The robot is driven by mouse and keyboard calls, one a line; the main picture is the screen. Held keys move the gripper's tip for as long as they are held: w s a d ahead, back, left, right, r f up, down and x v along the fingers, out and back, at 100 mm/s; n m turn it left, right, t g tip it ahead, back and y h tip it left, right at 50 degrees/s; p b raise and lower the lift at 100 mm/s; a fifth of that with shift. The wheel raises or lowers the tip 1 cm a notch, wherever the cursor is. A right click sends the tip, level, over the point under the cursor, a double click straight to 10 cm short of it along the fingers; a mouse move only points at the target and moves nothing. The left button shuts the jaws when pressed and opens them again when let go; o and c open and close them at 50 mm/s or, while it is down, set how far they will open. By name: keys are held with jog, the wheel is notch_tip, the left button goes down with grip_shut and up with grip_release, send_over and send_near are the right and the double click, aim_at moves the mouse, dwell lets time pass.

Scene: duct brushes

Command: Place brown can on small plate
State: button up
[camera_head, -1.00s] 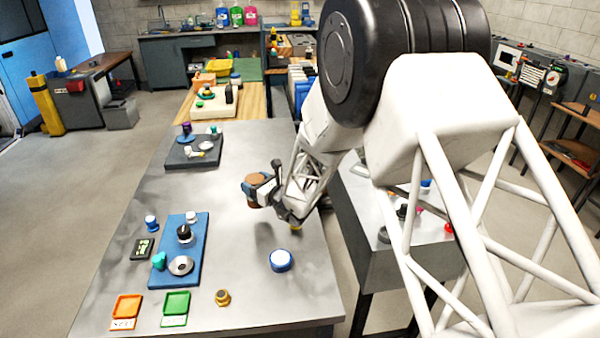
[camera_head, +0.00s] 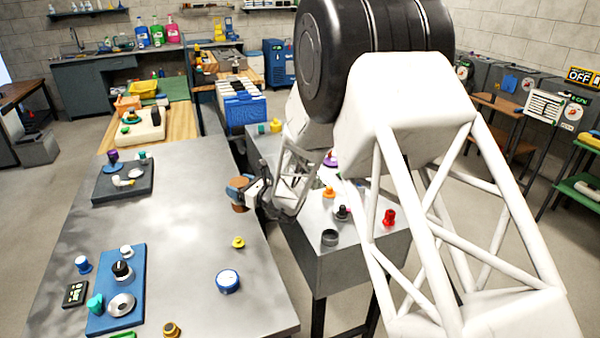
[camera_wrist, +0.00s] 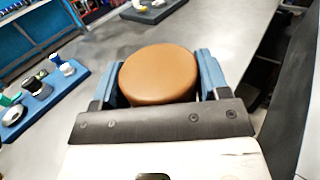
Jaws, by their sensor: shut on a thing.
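The brown can (camera_head: 239,183) is held between the blue fingers of my gripper (camera_head: 241,190), over the grey table near its right edge. In the wrist view the can's round tan top (camera_wrist: 159,73) fills the space between the two fingers. The can's underside is hidden there. A small silver dish (camera_head: 121,305) sits on the blue board at the front left of the table. A small pale round piece (camera_head: 136,173) lies on the dark grey board further back. I cannot tell which of these is the small plate.
The blue board (camera_head: 108,322) also carries a black knob and a teal piece. A blue-and-white round container (camera_head: 228,281) and a yellow piece (camera_head: 238,242) stand on the table. A side table (camera_head: 345,262) with several small parts is to the right. The middle of the table is clear.

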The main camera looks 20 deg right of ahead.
jog(key=s+d+r, duration=0.1)
jog(key=s+d, duration=0.1)
jog(key=d, duration=0.9)
jog(key=s+d+r+m+h, duration=0.1)
jog(key=s+d+r, duration=0.1)
jog(key=d, duration=0.9)
jog(key=shift+s+d+r+t, duration=0.15)
jog(key=shift+s+d+t, duration=0.1)
jog(key=shift+s+t, duration=0.2)
jog(key=shift+w, duration=0.1)
jog(key=w+d, duration=0.1)
jog(key=w, duration=0.6)
jog(key=w+d+f, duration=0.1)
jog(key=w+d, duration=0.1)
jog(key=w, duration=0.6)
jog(key=shift+w+d+f, duration=0.15)
jog(key=shift+d+f, duration=0.1)
jog(key=shift+f, duration=0.1)
jog(key=shift+f, duration=1.65)
jog(key=shift+f, duration=0.15)
jog(key=o, duration=1.1)
